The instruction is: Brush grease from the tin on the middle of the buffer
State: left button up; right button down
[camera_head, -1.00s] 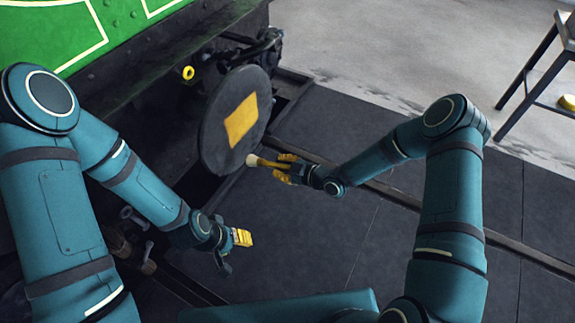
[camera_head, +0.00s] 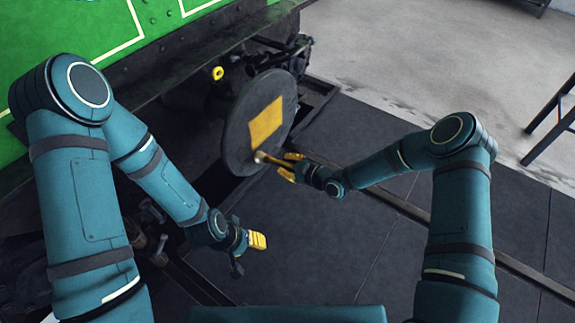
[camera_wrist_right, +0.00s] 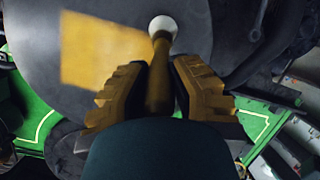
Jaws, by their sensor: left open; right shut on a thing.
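The buffer (camera_head: 240,135) is a dark round disc on the front of the green tram, with a yellow-orange square (camera_head: 266,123) on its face. My right gripper (camera_head: 291,168) is shut on the brush (camera_head: 270,159), which has a wooden handle and a pale round tip. My left gripper (camera_head: 257,241) is open and empty, low in front of the tram. No tin is visible.
The green tram body (camera_head: 60,50) and dark underframe fill the left. A yellow ring-shaped part (camera_head: 218,73) is behind the buffer. A dark-legged stand (camera_head: 555,120) is at the right edge. The dark paved floor (camera_head: 340,240) between my arms is clear.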

jog(key=shift+w+a+b, duration=0.45)
jog(key=shift+a+b, duration=0.05)
jog(key=shift+a, duration=0.1)
dwell(0.6)
jog(key=shift+w+d+b, duration=0.55)
jog(key=shift+w+d, duration=4.4)
jog(key=shift+w, duration=1.8)
jog(key=shift+s+a+p, duration=0.35)
jog(key=shift+s+a, duration=1.3)
jog(key=shift+s, duration=0.6)
jog(key=shift+s+a+p, duration=0.4)
jog(key=shift+s+a, duration=1.25)
jog(key=shift+s, duration=0.65)
jog(key=shift+s+a+p, duration=0.35)
jog(key=shift+s+a, duration=1.3)
jog(key=shift+s, duration=0.6)
jog(key=shift+d, duration=0.1)
